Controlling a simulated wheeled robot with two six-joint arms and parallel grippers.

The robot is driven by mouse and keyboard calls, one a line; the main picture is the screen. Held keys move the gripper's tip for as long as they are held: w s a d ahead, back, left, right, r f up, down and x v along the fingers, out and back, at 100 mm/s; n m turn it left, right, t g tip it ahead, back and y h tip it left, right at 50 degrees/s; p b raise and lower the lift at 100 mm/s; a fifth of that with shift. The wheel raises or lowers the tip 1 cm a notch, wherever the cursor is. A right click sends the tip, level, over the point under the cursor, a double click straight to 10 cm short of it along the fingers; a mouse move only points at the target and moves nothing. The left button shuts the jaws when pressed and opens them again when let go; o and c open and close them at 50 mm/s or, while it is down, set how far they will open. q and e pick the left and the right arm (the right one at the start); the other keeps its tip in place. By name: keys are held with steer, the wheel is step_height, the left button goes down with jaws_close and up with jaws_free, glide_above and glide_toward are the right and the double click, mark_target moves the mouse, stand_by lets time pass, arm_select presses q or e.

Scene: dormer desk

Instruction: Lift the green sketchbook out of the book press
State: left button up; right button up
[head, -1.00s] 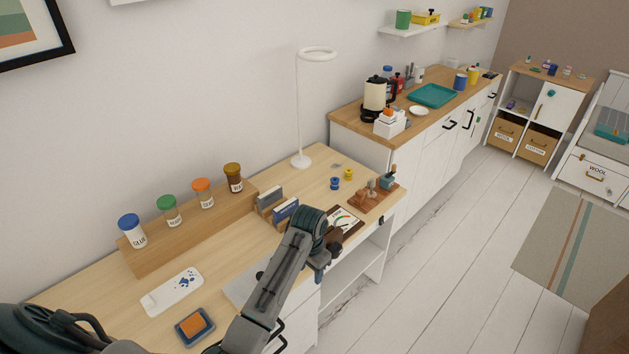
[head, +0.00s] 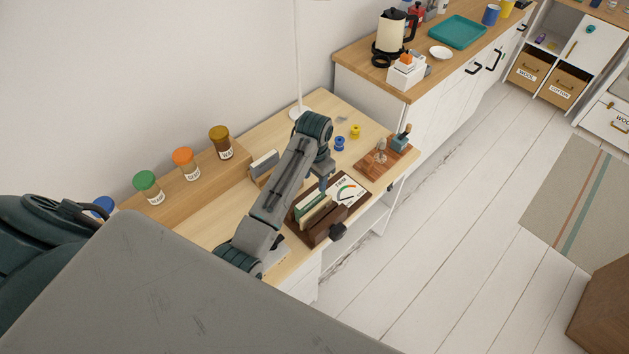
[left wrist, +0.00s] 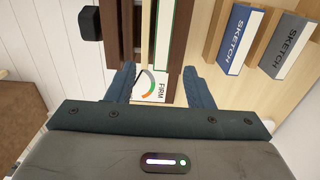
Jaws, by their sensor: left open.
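The brown book press (head: 309,236) stands on the desk near its front edge, with a dark knob on its front. The green sketchbook (head: 309,203) stands upright in it beside a cream board; in the left wrist view the sketchbook (left wrist: 166,35) shows as a pale block with green edges between the brown press walls. My left gripper (head: 325,186) hangs beside the far end of the press, near the FIRM dial card. In the left wrist view my left gripper (left wrist: 160,84) is open, its fingers apart and empty, with the sketchbook ahead between them. My right gripper is not in view.
A blue sketchbook (left wrist: 240,40) and a grey sketchbook (left wrist: 284,46) stand in a rack beside the press. A wooden tool board (head: 385,160) and two small spools lie beyond. Jars line the raised shelf behind. A large grey surface blocks the lower left foreground.

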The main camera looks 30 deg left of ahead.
mark_target(316, 195)
arm_select(q)
steer(key=f, duration=0.2)
steer(key=f+p, duration=0.1)
steer(key=f, duration=0.4)
steer(key=shift+w+a+f+p, duration=0.1)
steer(key=shift+w+a+p, duration=0.1)
steer(key=shift+w+p, duration=0.15)
steer(key=shift+s+d+f, duration=0.15)
steer(key=shift+s+f, duration=0.05)
steer(key=shift+f, duration=0.2)
steer(key=shift+w, duration=0.1)
jaws_close()
steer(key=c, duration=0.7)
jaws_free()
steer(key=shift+c, duration=1.4)
steer(key=shift+d, duration=0.1)
steer(key=shift+r, duration=0.1)
